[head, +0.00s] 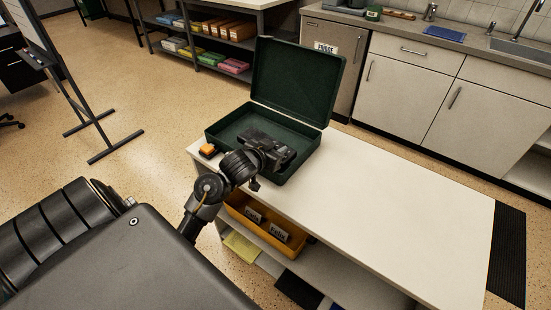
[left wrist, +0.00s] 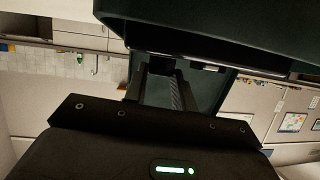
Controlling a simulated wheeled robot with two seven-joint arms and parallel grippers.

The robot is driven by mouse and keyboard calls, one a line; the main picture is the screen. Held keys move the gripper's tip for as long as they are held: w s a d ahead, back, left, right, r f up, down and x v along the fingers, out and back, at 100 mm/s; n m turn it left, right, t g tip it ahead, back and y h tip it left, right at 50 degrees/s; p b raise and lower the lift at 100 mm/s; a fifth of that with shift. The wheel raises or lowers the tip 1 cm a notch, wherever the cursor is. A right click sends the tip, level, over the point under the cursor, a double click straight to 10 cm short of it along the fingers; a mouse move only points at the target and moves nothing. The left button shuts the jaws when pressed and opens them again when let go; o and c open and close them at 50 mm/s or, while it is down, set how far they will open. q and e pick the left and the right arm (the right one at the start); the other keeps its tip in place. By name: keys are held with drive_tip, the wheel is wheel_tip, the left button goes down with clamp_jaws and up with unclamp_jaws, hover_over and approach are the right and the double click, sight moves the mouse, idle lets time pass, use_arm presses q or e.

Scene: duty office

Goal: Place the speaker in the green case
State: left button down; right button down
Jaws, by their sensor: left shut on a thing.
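The green case (head: 222,133) lies open on the white bench top, its lid (head: 298,82) standing up at the back. My left gripper (head: 272,150) is over the front right part of the case's tray. It is shut on a dark thing that I take to be the speaker; the gripper and the dark colours hide most of it, and I cannot tell whether it touches the case floor. In the left wrist view, dark green surfaces fill the space around the gripper (left wrist: 178,68). My right gripper is not in view.
A small orange and black object (head: 208,150) lies left of the case on the bench (head: 400,210). The bench top to the right is clear. A yellow bin (head: 262,229) sits on the shelf below. Kitchen cabinets (head: 402,88) stand behind, and a board stand (head: 85,115) is at left.

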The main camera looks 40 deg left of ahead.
use_arm(q)
drive_tip(key=shift+f+b, duration=0.55)
drive_tip(key=shift+f, duration=1.25)
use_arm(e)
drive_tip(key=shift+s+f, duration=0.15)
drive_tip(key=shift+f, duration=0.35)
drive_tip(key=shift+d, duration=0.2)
use_arm(q)
drive_tip(key=shift+f, duration=0.1)
drive_tip(key=c, duration=1.1)
unclamp_jaws()
drive_tip(key=shift+c, duration=0.2)
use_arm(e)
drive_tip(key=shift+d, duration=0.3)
